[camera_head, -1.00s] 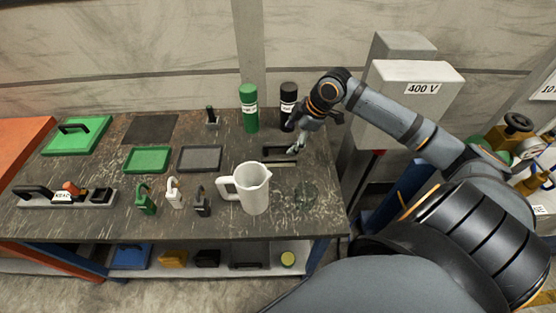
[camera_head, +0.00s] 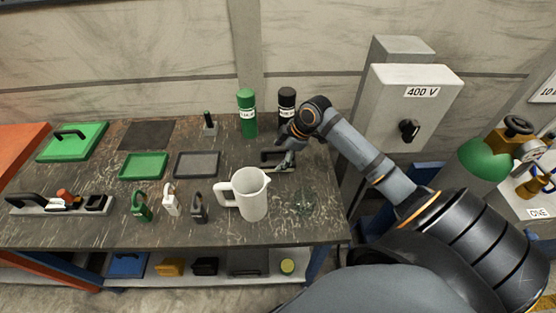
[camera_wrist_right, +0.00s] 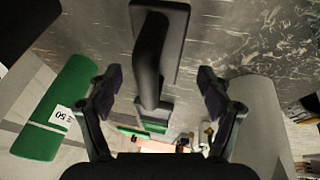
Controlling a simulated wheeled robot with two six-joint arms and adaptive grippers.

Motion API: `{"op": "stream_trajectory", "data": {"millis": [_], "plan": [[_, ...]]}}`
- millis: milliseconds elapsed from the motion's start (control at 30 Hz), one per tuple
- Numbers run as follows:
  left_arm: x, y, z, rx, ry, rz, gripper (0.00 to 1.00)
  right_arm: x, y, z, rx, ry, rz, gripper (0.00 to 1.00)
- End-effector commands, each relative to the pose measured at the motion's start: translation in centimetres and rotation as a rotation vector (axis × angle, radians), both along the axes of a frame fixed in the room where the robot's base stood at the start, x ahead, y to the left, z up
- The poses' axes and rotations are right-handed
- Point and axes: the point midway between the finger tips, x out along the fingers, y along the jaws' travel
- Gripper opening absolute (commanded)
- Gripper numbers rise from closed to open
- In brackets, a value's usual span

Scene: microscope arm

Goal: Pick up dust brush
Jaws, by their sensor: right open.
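A black handled tool, which looks like the dust brush (camera_head: 268,155), lies at the back right of the dark table, with a pale strip along its near side. In the right wrist view its raised black handle (camera_wrist_right: 150,65) is between my fingers, with dark flat parts at its ends. My right gripper (camera_head: 286,159) is open over the brush's right part and hides some of it. In the right wrist view my right gripper (camera_wrist_right: 158,85) has one finger on each side of the handle, with gaps showing. My left gripper is not in view.
A green bottle (camera_head: 248,122) and a black bottle (camera_head: 287,98) stand close behind the gripper. A white pitcher (camera_head: 252,205) stands in front, beside a clear glass item (camera_head: 303,201). Grey (camera_head: 197,165) and green (camera_head: 144,167) trays lie left. A grey cabinet (camera_head: 405,90) stands right.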

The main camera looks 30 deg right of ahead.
Motion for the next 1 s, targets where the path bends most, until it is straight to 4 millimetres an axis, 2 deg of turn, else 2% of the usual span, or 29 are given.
{"op": "stream_trajectory", "data": {"millis": [200, 467, 567, 933, 1000], "plan": [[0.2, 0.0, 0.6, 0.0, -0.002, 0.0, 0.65, 1.2, 1.0, -2.8, 0.004, 0.001, -0.001, 0.79], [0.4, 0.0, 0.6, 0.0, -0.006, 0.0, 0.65, 1.4, 1.0, -3.3, 0.0, 0.0, 0.0, 0.79], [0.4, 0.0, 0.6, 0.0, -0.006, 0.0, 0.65, 1.4, 1.0, -3.3, 0.0, 0.0, 0.0, 0.68], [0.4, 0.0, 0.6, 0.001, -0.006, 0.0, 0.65, 1.3, 1.0, -3.3, 0.0, 0.0, 0.0, 0.18], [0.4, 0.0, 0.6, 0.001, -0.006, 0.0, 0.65, 1.4, 1.0, -3.2, 0.001, -0.001, 0.0, 0.14]]}}
